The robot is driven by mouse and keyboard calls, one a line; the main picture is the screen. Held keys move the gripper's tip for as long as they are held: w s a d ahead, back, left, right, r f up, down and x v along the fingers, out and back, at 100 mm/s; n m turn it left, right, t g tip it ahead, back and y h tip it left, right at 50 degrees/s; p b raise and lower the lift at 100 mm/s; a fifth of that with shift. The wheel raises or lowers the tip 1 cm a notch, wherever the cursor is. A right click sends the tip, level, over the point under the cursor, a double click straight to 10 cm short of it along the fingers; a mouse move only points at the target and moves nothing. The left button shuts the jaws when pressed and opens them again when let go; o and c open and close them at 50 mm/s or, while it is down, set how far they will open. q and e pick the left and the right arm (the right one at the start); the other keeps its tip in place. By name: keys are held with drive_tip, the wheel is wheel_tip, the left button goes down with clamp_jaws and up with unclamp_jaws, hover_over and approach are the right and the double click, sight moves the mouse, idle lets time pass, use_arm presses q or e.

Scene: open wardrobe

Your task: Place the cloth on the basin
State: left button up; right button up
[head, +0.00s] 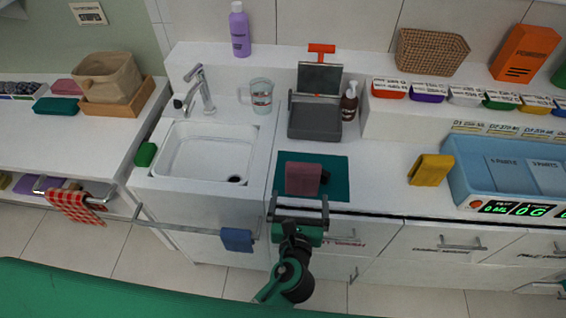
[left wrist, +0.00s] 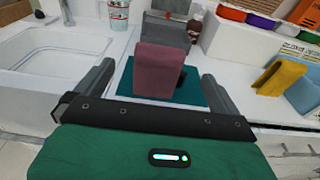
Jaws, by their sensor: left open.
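A mauve folded cloth (head: 302,178) stands upright on a teal mat (head: 335,190) on the counter, right of the basin. It also shows in the left wrist view (left wrist: 160,70), between the fingers and beyond them. My left gripper (head: 299,207) is open and empty at the counter's front edge, just in front of this cloth. No contact is visible. The white basin (head: 165,178) is empty, with a dark drain and a tap (head: 203,92) behind it. My right gripper is not in view.
A grey scale-like tray (head: 315,122) stands behind the mat, with a clear cup (head: 260,97) to its left. A yellow cloth (head: 430,169) and blue bin (head: 500,165) are on the right. A rail (head: 185,228) with a blue cloth (head: 237,240) runs below the basin.

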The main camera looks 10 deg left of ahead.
use_arm(q)
drive_tip(key=p, duration=0.2)
approach(304, 168)
drive_tip(key=w, duration=0.5)
drive_tip(key=w+f+p, duration=0.1)
drive_tip(key=w, duration=0.4)
drive_tip(key=shift+w+a+f, duration=0.1)
drive_tip(key=shift+w+f, duration=0.2)
drive_tip(key=shift+w, duration=0.05)
drive_tip(key=c, duration=1.1)
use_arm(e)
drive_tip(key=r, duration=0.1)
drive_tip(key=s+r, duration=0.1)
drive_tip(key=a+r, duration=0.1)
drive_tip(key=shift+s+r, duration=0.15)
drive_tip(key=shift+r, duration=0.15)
